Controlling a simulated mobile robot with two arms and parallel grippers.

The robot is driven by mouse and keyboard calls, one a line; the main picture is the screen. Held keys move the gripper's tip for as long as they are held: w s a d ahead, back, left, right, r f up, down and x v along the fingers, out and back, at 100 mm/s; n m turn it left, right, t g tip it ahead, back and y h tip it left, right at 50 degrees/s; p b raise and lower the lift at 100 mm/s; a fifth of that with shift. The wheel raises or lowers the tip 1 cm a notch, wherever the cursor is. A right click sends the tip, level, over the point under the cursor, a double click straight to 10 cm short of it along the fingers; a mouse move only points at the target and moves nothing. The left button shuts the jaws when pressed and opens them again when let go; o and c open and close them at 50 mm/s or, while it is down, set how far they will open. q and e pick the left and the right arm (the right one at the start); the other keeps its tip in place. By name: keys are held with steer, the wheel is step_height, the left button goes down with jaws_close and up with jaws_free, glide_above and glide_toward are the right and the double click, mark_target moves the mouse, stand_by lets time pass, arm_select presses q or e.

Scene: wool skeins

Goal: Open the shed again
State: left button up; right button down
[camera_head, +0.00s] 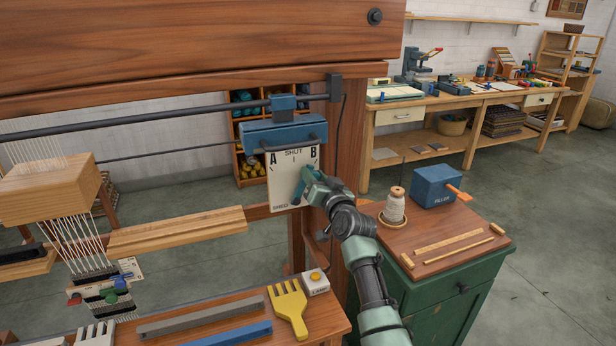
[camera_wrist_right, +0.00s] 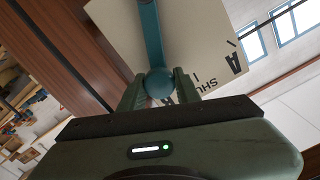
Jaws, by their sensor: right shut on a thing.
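The shed plate (camera_head: 284,182) is a pale card marked A, SHUT and B, fixed below a blue housing (camera_head: 283,132) on the loom's upright. Its blue lever (camera_wrist_right: 151,35) ends in a round knob (camera_wrist_right: 160,82). My right gripper (camera_head: 312,188) is shut on this knob; in the wrist view its fingers (camera_wrist_right: 160,90) stand on both sides of it. The lever leans to the B side of SHUT, away from A. The warp threads (camera_head: 82,240) hang at the left below a wooden block; I cannot tell how far they are parted. My left gripper is not in view.
A front shelf holds a yellow comb (camera_head: 289,308), a lamp button (camera_head: 315,283) and grey and blue bars. Right of my arm, a green cabinet (camera_head: 450,310) carries a thread spool (camera_head: 395,207) and a blue filler box (camera_head: 436,187). The floor beyond is clear.

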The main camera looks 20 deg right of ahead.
steer(key=shift+d+f+m, duration=0.3)
steer(key=shift+d+m, duration=0.15)
steer(key=shift+m, duration=0.15)
steer(key=c, duration=1.1)
jaws_free()
steer(key=shift+o, duration=0.2)
steer(key=s, duration=0.7)
steer(key=shift+s+d+b, duration=0.15)
steer(key=shift+s+b, duration=0.2)
steer(key=shift+s, duration=0.05)
steer(key=shift+f, duration=0.1)
